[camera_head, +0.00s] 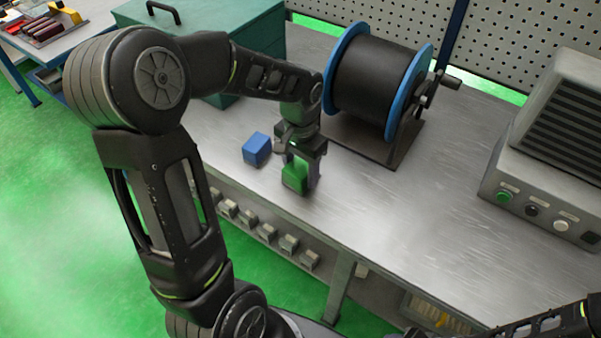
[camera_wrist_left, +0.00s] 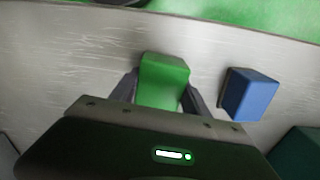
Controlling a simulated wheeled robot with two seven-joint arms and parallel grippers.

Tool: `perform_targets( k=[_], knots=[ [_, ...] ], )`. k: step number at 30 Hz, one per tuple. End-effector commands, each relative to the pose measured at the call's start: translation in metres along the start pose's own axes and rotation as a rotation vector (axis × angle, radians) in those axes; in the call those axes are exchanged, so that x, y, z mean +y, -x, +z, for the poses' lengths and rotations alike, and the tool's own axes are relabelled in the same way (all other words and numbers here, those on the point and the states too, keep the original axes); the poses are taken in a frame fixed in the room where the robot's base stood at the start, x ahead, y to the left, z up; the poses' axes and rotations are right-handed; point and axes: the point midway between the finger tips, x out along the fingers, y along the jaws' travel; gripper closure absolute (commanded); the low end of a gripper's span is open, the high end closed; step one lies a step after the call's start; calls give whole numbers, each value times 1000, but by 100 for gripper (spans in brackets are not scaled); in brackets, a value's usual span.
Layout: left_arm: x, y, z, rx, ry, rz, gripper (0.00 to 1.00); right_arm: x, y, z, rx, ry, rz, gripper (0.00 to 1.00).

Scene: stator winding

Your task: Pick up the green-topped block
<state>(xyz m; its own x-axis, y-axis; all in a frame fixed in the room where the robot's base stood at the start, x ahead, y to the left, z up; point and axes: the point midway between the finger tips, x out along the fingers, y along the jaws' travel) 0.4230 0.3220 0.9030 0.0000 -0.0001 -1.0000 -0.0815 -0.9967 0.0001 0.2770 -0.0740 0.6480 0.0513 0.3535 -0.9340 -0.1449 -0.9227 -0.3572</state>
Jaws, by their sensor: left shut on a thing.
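The green-topped block (camera_head: 294,178) is between the fingers of my left gripper (camera_head: 303,176), which is shut on it. In the left wrist view the green block (camera_wrist_left: 163,80) sits between the two dark fingers (camera_wrist_left: 160,95). I cannot tell whether the block touches the bench top or is a little above it. A blue block (camera_head: 257,149) stands on the bench to the left of the gripper, apart from it, and it also shows in the left wrist view (camera_wrist_left: 250,96). My right gripper is not in view; only part of an arm shows at the lower right.
A cable reel with blue flanges (camera_head: 375,80) stands behind the gripper. A grey control box with buttons (camera_head: 545,195) is at the right. A dark green case (camera_head: 262,30) is at the back left. The metal bench top (camera_head: 420,215) is clear in the middle.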

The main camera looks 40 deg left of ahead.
Motion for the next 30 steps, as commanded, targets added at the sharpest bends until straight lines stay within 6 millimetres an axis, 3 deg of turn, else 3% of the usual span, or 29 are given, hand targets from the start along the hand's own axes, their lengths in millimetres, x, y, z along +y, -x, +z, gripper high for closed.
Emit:
perform_targets(
  k=[3,16,30],
  knots=[
    [0,0,0,0,0,0,100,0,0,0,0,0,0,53],
    [0,9,-1,4,1,-1,100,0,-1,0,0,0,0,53],
    [0,89,-1,5,0,-1,100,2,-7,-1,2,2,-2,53]
  ],
)
